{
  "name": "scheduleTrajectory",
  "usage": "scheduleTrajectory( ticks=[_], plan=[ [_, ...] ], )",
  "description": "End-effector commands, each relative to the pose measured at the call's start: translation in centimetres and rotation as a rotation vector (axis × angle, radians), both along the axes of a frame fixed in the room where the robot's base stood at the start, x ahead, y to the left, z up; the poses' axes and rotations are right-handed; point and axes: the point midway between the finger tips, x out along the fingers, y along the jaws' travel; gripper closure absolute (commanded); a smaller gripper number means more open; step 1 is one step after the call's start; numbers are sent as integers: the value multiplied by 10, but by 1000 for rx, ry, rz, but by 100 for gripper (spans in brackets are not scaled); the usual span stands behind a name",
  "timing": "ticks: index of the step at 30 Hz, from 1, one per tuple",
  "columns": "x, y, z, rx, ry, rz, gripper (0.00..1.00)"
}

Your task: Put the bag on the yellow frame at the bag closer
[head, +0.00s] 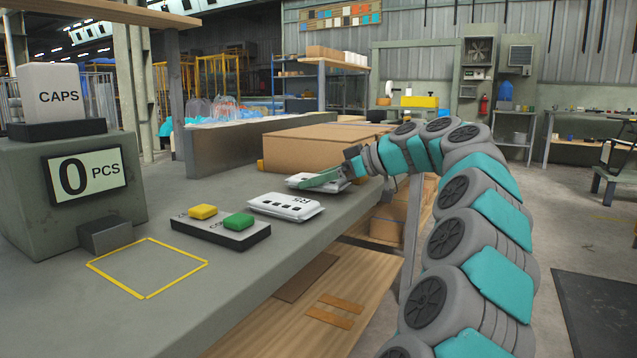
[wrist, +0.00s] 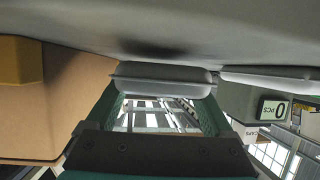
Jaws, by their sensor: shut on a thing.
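My gripper (head: 322,180) is at the far part of the grey bench, shut on a white bag (head: 301,180). In the wrist view this bag (wrist: 165,76) lies across between the two green fingers, close to the bench top; I cannot tell if it touches it. A second white bag (head: 287,206), with dark printing, lies flat nearer to me. The yellow frame (head: 148,266) is a bare outline on the bench at the near left. The bag closer (head: 58,190) stands behind it, a grey box with a "0 PCS" display and a "CAPS" block on top.
A control box (head: 222,230) with a yellow and a green button sits between the frame and the second bag. A cardboard box (head: 310,150) stands behind the held bag. A wooden lower shelf (head: 310,310) lies under the bench edge.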

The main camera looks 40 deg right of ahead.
Motion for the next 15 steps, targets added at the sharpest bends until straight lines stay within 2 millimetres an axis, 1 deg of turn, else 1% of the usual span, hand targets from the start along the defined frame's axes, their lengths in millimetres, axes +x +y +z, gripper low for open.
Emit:
scheduleTrajectory(
  ticks=[2, 10, 15],
  plan=[
    [0, 1, -8, 1, -1, 1, 68],
    [0, 0, -6, 0, 0, 0, 68],
    [0, 1, -11, -1, 0, 0, 68]
  ],
)
